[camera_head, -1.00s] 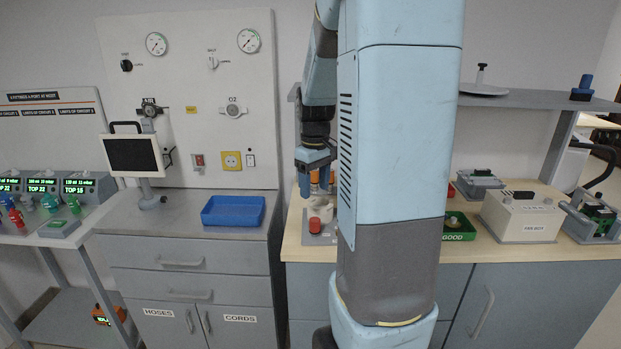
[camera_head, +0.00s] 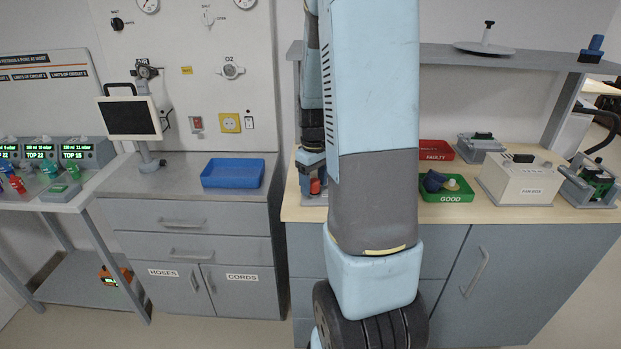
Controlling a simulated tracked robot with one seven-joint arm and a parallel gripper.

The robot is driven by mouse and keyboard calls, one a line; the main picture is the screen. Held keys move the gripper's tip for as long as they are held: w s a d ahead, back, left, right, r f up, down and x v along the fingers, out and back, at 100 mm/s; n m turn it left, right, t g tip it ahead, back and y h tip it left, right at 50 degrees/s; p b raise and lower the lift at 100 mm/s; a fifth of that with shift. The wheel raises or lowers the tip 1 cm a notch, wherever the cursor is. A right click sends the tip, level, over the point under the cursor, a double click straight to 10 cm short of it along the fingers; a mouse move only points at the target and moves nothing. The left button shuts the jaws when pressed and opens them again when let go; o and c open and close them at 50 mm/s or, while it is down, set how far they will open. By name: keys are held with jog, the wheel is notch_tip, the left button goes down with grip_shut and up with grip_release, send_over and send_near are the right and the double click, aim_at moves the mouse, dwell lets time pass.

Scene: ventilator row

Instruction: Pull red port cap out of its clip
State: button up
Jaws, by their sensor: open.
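The red port cap (camera_head: 315,186) stands near the left front of the wooden-topped bench, partly covered by my gripper and arm. My gripper (camera_head: 312,186) is open and low over the bench, right at the cap. One blue-grey finger shows just left of the cap; the other finger is hard to make out. I cannot tell whether the fingers touch the cap. The clip is hidden or too small to make out behind the gripper.
A red FAULTY tray (camera_head: 437,151) and a green GOOD tray (camera_head: 447,196) holding parts lie right of my arm. A cream box (camera_head: 520,179) stands further right. A shelf (camera_head: 450,65) runs above. A blue tray (camera_head: 233,173) sits on the left cabinet.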

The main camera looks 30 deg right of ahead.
aim_at(314, 180)
jog(key=c, duration=1.1)
jog(key=shift+r, duration=0.25)
jog(key=shift+r, duration=1.35)
